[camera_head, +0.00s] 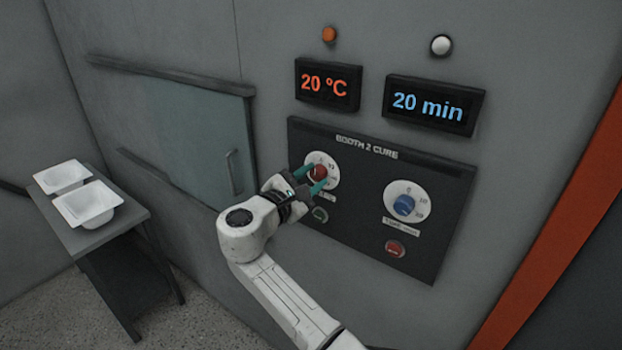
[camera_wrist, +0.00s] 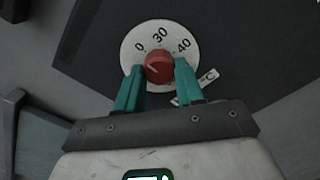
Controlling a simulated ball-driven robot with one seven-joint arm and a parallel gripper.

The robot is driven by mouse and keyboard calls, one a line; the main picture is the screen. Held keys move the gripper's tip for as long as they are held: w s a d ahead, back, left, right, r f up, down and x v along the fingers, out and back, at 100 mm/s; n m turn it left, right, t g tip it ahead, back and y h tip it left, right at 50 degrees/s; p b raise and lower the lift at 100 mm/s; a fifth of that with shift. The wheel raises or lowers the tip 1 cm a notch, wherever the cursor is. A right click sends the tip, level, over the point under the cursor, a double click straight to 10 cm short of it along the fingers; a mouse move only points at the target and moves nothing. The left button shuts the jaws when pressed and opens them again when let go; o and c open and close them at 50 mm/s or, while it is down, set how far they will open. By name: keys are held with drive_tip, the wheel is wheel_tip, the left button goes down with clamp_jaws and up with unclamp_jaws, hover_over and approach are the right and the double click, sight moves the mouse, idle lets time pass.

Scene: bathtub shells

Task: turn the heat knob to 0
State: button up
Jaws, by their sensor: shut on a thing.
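The heat knob (camera_head: 318,172) is red and sits on a white round dial on the left of the dark control panel (camera_head: 352,218). In the wrist view my gripper (camera_wrist: 160,75) is shut on the knob. The knob's pointer direction is hard to make out. The orange display (camera_head: 328,84) reads 20 °C.
A blue knob (camera_head: 404,205) on a second dial is to the right, under a display (camera_head: 433,106) reading 20 min. A table (camera_head: 100,237) with two white basins stands at left.

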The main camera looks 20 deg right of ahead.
drive_tip(key=o, duration=1)
drive_tip(key=shift+o, duration=0.2)
drive_tip(key=shift+a, duration=0.1)
drive_tip(key=b+v, duration=0.3)
drive_tip(key=v, duration=0.7)
drive_tip(key=shift+s+a, duration=0.2)
drive_tip(key=shift+a, duration=0.1)
drive_tip(key=shift+f, duration=0.1)
drive_tip(key=s+d+f+m+g+y, duration=0.25)
drive_tip(key=s+d+f, duration=0.2)
drive_tip(key=f, duration=0.35)
drive_tip(key=s+d+f+m+g+y+b, duration=0.1)
drive_tip(key=s+d+f+m+g+y, duration=0.2)
drive_tip(key=s+f, duration=0.45)
drive_tip(key=s+d+f+m+g+y, duration=0.1)
drive_tip(key=s+d+f+m, duration=0.25)
drive_tip(key=d+f, duration=0.45)
drive_tip(key=s+f+m+g+y, duration=0.1)
drive_tip(key=s+f+m+y, duration=0.3)
drive_tip(key=s, duration=0.9)
drive_tip(key=s+d+f+m+g+y+b, duration=0.1)
drive_tip(key=s+f+m+y, duration=0.3)
drive_tip(key=s, duration=1)
wheel_tip(320, 180, down, 2)
drive_tip(key=shift+s+d+f+m+g, duration=0.25)
drive_tip(key=shift+m+g, duration=0.3)
drive_tip(key=shift+m, duration=0.15)
